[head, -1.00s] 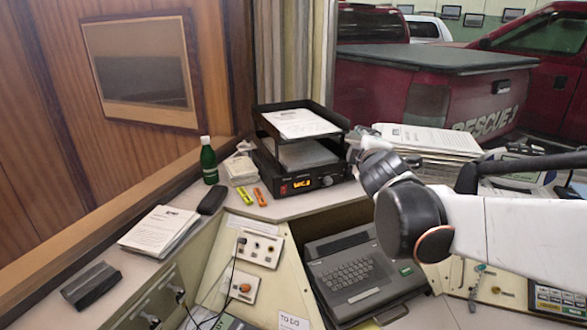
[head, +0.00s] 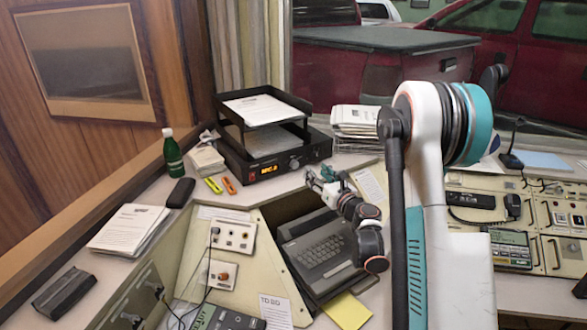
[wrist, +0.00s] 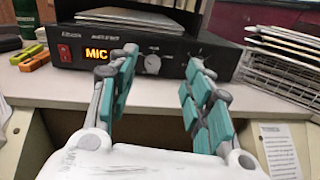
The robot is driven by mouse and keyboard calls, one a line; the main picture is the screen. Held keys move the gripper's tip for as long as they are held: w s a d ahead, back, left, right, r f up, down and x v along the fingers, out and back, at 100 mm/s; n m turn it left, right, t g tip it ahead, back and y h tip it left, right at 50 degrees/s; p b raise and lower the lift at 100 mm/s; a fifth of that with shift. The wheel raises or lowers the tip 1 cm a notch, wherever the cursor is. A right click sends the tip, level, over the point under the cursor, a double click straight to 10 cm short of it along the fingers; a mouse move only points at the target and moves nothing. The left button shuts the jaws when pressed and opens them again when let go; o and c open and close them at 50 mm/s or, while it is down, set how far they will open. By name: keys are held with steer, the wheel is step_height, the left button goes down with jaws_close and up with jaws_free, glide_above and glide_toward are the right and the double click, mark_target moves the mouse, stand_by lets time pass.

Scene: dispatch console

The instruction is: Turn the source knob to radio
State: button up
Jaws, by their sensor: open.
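The black amplifier unit (head: 262,169) stands on the desk with a lit orange display (wrist: 98,55) that reads MIC. A round grey knob (wrist: 152,63) is on its front panel, right of the display. In the head view a knob (head: 294,164) shows on the same panel. A second knob seems to sit further right, partly behind my right finger; I cannot read which label is the source one. My gripper (wrist: 160,66) is open and empty. Its teal-padded fingers frame the grey knob in the wrist view, apart from the panel. In the head view my gripper (head: 325,176) is in front of the unit's right end.
A black paper tray (head: 262,112) stands on the unit. A wire rack of papers (wrist: 285,60) is close on the right. Two highlighters (head: 222,186) and a green bottle (head: 172,152) are on the left. A typewriter-like keyboard (head: 325,245) lies below.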

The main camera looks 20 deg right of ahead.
steer(key=n, duration=0.2)
glide_toward(296, 166)
steer(key=shift+y, duration=0.3)
steer(key=w, duration=0.3)
steer(key=w+b, duration=0.1)
steer(key=w, duration=0.2)
steer(key=w+a+b, duration=0.1)
steer(key=w, duration=0.1)
steer(key=shift+w+r, duration=0.15)
steer(key=shift+w, duration=0.25)
steer(key=c, duration=1.1)
